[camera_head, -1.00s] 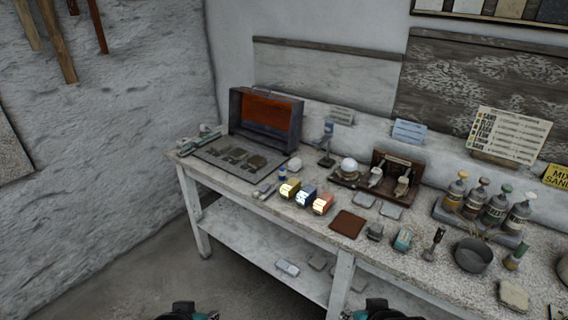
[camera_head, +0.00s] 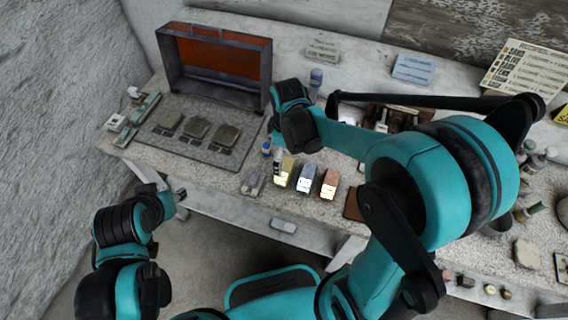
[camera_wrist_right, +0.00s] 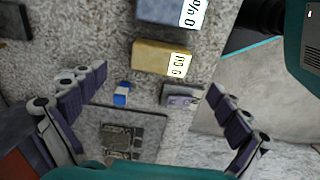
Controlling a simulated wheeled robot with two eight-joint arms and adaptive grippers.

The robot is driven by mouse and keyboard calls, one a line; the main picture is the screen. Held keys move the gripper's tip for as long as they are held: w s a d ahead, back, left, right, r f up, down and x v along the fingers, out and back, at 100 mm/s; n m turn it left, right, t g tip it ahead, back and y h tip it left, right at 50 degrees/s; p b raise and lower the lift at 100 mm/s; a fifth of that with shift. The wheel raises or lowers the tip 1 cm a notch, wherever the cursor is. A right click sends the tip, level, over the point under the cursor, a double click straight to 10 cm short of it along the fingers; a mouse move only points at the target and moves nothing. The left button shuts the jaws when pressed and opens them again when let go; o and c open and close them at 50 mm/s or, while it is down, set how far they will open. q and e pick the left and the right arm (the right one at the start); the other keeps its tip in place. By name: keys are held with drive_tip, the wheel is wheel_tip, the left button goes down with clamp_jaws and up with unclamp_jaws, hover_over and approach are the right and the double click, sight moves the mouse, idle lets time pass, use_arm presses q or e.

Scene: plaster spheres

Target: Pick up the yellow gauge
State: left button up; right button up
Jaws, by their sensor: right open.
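The yellow gauge (camera_head: 285,171) is a small yellow block with a white label. It sits near the table's front edge, left of a blue block (camera_head: 307,177) and an orange block (camera_head: 330,183). It also shows in the right wrist view (camera_wrist_right: 155,56), beside the blue-grey block (camera_wrist_right: 165,10). My right gripper (camera_head: 277,162) hangs over the table by the yellow gauge. Its two fingers (camera_wrist_right: 160,84) are spread wide and empty, with the gauge beyond the tips. My left gripper (camera_head: 180,194) is at the table's front left edge; its jaws are too small to read.
A small blue-and-white bottle (camera_wrist_right: 122,94) and a grey block (camera_wrist_right: 182,96) lie close to the gauge. A grey tray (camera_head: 160,143) with several flat pieces and an open orange-lined case (camera_head: 215,62) stand at the left. My right arm hides much of the table's right side.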

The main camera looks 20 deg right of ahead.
sight(284, 168)
drive_tip(key=shift+f, duration=0.2)
drive_tip(key=f+b, duration=0.1)
drive_tip(key=f, duration=0.3)
drive_tip(key=f+b, duration=0.2)
drive_tip(key=f, duration=0.1)
drive_tip(key=shift+w+a+f, duration=0.15)
drive_tip(key=shift+w+f, duration=0.05)
drive_tip(key=shift+f, duration=0.2)
drive_tip(key=shift+r, duration=0.1)
drive_tip(key=c, duration=1.3)
